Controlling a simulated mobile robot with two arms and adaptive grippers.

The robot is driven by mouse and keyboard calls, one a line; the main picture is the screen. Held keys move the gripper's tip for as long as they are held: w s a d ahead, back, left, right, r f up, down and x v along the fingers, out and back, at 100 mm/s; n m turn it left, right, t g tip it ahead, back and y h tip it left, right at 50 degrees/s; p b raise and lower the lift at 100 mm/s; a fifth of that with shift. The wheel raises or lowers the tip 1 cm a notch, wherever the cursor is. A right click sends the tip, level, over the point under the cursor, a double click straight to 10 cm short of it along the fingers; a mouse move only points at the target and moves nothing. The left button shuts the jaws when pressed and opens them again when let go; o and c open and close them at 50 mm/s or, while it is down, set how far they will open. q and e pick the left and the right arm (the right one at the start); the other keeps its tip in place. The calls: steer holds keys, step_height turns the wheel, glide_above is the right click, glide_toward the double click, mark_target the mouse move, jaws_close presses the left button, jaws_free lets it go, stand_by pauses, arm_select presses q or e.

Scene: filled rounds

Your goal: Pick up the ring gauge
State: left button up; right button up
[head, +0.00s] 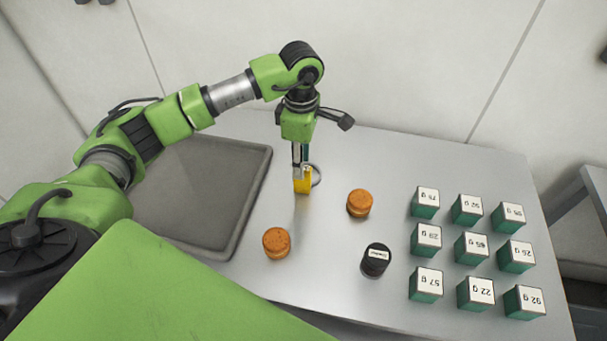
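The ring gauge shows as a grey ring (316,176) beside a yellow block-like part (303,186), near the middle of the metal table. I take the yellow part to be its handle. My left gripper (298,171) points straight down at the yellow part, with its fingertips at or against the upper end. The fingers are small and overlap in this view, so whether they are shut on it is unclear. It is also unclear whether the gauge touches the table. My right gripper is not in view.
A dark grey tray (262,190) lies left, under my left arm. Two orange-brown round pieces (276,243) (359,203) and a black labelled cylinder (376,260) stand nearby. Several green blocks with white weight labels (426,238) fill the right side of the table (400,160).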

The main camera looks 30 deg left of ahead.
arm_select(q)
steer(key=shift+f, duration=0.8)
steer(key=f+p, duration=0.2)
steer(key=f, duration=0.1)
steer(key=f+p, duration=0.1)
steer(key=shift+s+d+f, duration=0.2)
steer(key=shift+d+f, duration=0.05)
steer(key=shift+f, duration=0.1)
steer(key=shift+w+f, duration=0.1)
steer(key=shift+f, duration=0.2)
jaws_close()
